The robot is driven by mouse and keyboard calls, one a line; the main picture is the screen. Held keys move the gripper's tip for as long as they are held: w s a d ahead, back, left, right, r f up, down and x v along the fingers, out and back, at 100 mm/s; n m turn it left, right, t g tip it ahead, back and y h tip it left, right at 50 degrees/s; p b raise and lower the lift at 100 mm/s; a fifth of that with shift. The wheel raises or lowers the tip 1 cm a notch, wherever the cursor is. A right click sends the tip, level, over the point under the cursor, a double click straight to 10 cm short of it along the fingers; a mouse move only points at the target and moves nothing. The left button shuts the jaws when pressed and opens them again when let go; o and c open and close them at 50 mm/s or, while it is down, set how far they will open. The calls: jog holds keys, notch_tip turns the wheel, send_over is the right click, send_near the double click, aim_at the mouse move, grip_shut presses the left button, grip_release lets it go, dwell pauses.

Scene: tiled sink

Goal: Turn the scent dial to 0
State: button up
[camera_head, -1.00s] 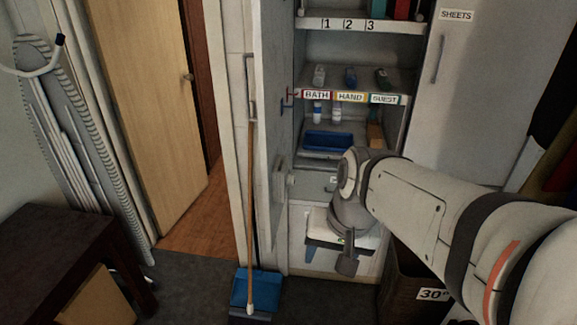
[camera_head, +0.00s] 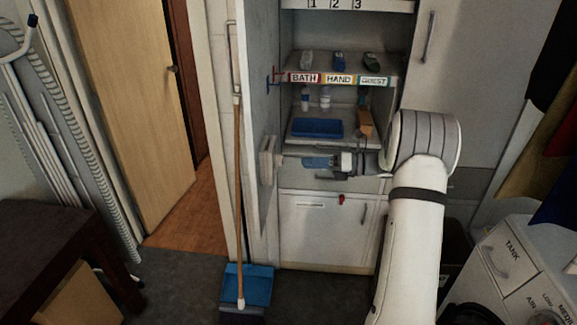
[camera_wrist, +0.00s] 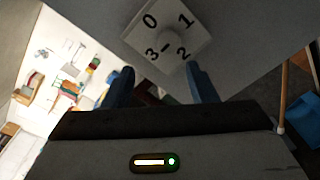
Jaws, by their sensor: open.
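The scent dial appears as a white square plate marked 0, 1, 2 and 3 at the top of the wrist view (camera_wrist: 193,40). A short dark mark sits near its middle, between the 3 and the 2; I cannot tell for certain where the dial points. In the head view, a pale box, seemingly the dial (camera_head: 267,160), sticks out from the inner face of the open cabinet door. My gripper (camera_head: 310,162) is right of it, blue fingers pointing left toward it with a small gap. In the wrist view my gripper (camera_wrist: 160,84) is open and empty, its fingers below the plate.
The cabinet door (camera_head: 262,90) stands open at left. Shelves labelled BATH, HAND and GUEST (camera_head: 338,79) hold small bottles. A blue tray (camera_head: 318,128) lies just above my gripper in the picture. A broom and blue dustpan (camera_head: 248,283) stand left of the cabinet.

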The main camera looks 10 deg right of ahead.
aim_at(279, 160)
jog(key=w+a+m+p, duration=0.1)
jog(key=w+a, duration=0.2)
jog(key=a, duration=0.3)
jog(key=shift+w+f+t, duration=0.35)
jog(key=shift+t, duration=0.05)
jog(key=shift+c, duration=0.5)
